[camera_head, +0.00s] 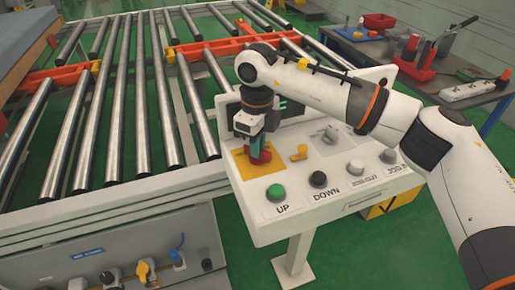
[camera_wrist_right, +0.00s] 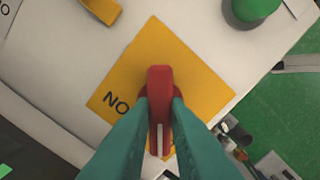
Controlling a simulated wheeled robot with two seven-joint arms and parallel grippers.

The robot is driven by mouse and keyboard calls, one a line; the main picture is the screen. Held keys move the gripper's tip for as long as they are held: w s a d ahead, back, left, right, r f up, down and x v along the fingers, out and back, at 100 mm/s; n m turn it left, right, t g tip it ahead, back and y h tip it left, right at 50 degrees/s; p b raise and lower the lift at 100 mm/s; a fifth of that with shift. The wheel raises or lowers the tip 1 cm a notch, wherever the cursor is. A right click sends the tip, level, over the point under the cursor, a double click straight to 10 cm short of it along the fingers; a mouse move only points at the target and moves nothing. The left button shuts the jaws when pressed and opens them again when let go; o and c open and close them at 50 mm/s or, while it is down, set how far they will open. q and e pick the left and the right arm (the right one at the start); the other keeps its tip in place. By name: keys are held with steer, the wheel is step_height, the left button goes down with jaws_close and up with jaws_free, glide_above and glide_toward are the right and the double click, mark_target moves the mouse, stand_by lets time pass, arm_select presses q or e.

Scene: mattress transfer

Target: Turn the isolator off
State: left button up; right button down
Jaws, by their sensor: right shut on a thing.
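The isolator is a red rotary handle (camera_head: 262,157) on a square yellow plate (camera_head: 240,165), at the left of the white control panel (camera_head: 290,229). My right gripper (camera_head: 256,149) reaches down onto it from above. In the right wrist view, the red handle (camera_wrist_right: 160,78) stands between the teal fingers of the right gripper (camera_wrist_right: 160,108), which are shut on its sides. The handle lies roughly upright in that picture, across the tilted yellow plate (camera_wrist_right: 195,75). Part of the plate's lettering is hidden, with "NO" showing. My left gripper is not in view.
On the panel, a yellow switch (camera_head: 299,153), a green UP button (camera_head: 276,193) and a black DOWN button (camera_head: 318,179) sit close to the handle. Roller conveyors (camera_head: 145,100) fill the left. A cluttered dark table (camera_head: 400,60) stands at the back right. Green floor shows between them.

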steer(key=shift+r+n, duration=0.1)
steer(key=shift+n, duration=0.5)
steer(key=c, duration=1.4)
jaws_free()
step_height(320, 180, up, 12)
steer(key=b, duration=0.1)
